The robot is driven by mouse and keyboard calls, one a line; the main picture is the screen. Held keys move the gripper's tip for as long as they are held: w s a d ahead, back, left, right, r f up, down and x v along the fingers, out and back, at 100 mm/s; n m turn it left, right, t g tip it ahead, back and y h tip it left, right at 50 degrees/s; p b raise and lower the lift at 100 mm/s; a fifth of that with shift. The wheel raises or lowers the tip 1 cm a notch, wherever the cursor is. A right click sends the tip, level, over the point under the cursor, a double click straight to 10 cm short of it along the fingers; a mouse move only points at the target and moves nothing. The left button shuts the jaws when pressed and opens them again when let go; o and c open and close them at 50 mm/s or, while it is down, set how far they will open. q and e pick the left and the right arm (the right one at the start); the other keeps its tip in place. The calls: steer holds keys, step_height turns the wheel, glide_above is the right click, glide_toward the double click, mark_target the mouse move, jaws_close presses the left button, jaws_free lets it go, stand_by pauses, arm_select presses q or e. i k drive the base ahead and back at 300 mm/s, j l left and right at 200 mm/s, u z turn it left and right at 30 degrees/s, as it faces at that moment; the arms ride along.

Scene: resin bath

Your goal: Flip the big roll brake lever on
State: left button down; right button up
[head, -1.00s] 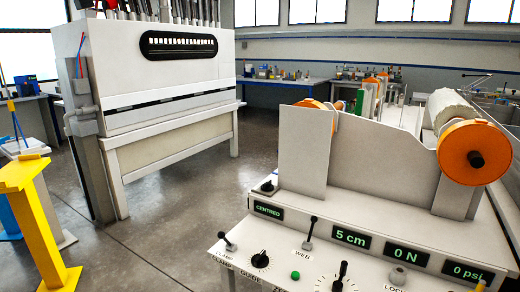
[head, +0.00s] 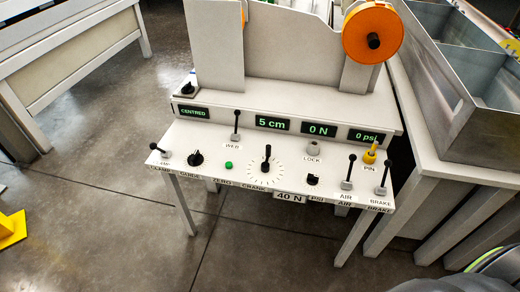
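The brake lever (head: 383,180) stands at the right end of the white control panel (head: 220,143), above the label BRAKE. It is a thin dark stalk with a black knob on a small base, leaning slightly right in the picture. A similar air lever (head: 348,174) stands just left of it, above the label AIR. The big roll's orange end disc (head: 362,30) with a black hub shows at the top right, above the panel. Neither of my grippers is in view.
A yellow pin (head: 370,154) sticks up left of the brake lever. The web lever (head: 236,125), crank dial (head: 266,165) and clamp lever (head: 158,149) are further left. A metal bin (head: 455,125) stands close on the right. Open floor lies in front.

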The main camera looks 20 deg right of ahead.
mark_target(388, 164)
steer(key=z, duration=1.7)
